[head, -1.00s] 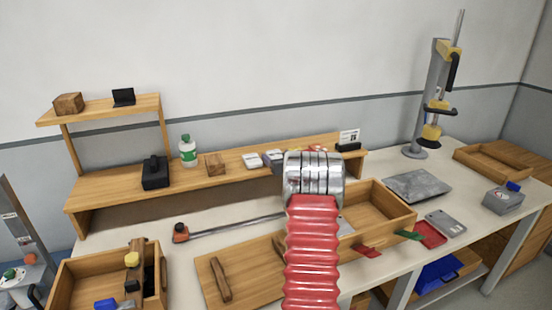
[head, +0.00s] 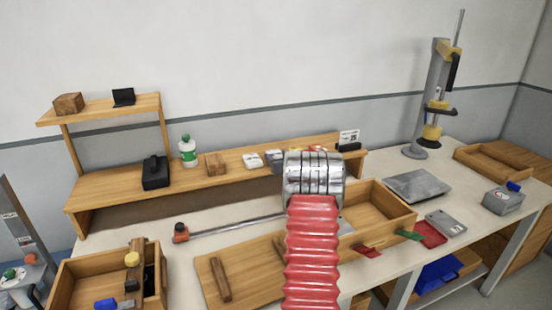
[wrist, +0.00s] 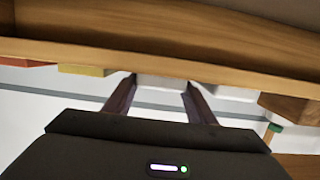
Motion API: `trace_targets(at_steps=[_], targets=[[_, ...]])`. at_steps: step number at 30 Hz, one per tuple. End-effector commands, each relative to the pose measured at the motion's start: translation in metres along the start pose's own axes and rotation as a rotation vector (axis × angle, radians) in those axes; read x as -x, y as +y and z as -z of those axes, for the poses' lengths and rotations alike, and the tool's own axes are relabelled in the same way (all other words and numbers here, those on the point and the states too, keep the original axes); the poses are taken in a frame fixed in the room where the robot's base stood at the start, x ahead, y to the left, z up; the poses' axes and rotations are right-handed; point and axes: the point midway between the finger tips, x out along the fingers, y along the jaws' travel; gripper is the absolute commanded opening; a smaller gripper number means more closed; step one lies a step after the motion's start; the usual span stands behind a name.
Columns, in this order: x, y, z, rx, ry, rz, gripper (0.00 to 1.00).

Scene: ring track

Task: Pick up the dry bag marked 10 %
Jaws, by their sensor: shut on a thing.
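My gripper (wrist: 160,95) shows in the wrist view, which looks upside down, at the edge of the wooden shelf. Its two fingers are shut on a small whitish dry bag (wrist: 165,82). A second whitish bag (wrist: 228,95) lies beside it to the right in that view; it also shows on the shelf in the head view (head: 252,160). No 10 % marking can be read on either. In the head view my red and silver arm hides the gripper, and a greyish-white bag (head: 272,156) shows just left of the arm.
Yellow (wrist: 88,70) and red (wrist: 25,62) items lie left of the held bag in the wrist view. A wooden block (head: 215,165), a green-white bottle (head: 188,150) and a black case (head: 156,172) stand along the shelf (head: 110,186). An open wooden box (head: 400,228) is right of my arm.

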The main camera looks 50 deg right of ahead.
Motion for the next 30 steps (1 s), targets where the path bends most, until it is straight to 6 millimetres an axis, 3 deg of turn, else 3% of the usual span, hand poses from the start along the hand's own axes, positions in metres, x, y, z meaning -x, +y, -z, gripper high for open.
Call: trace_targets(at_steps=[4, 14, 20, 30], targets=[[0.0, 0.0, 0.0, 0.0, 0.0, 0.0, 0.29], [0.001, 0.0, 0.005, 0.001, 0.001, 0.0, 0.28], [0.005, 0.0, 0.027, 0.002, 0.002, 0.0, 0.28], [0.017, 0.0, 0.084, 0.002, 0.002, 0.0, 0.28]])
